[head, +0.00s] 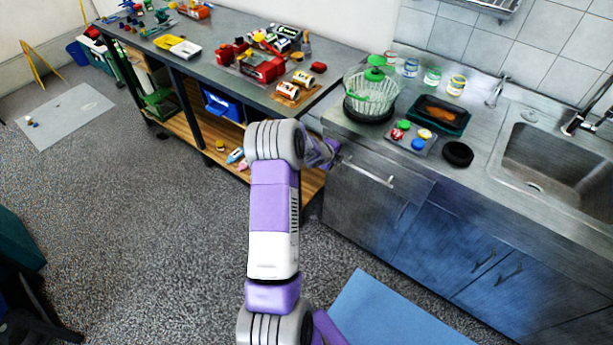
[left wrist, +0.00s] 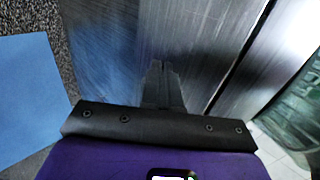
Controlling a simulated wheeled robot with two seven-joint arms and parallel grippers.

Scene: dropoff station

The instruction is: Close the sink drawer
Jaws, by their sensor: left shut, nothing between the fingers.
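The sink drawer (head: 372,193) is in the metal cabinet, below the left end of the sink counter (head: 473,180). Its front shows a bar handle (head: 363,170) and looks flush or nearly flush with the cabinet; I cannot tell if a small gap remains. My left gripper (head: 335,152) is at the upper left of the drawer front, just under the counter edge. In the left wrist view its fingers (left wrist: 163,72) are together and empty, pointing at a brushed metal panel (left wrist: 190,40). Contact is unclear. My right gripper is not in view.
A salad spinner (head: 370,97), a black tray (head: 440,115) and several jars stand on the counter near the sink (head: 560,165). A cluttered workbench (head: 215,45) stands left of it. A blue mat (head: 390,315) lies on the floor in front.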

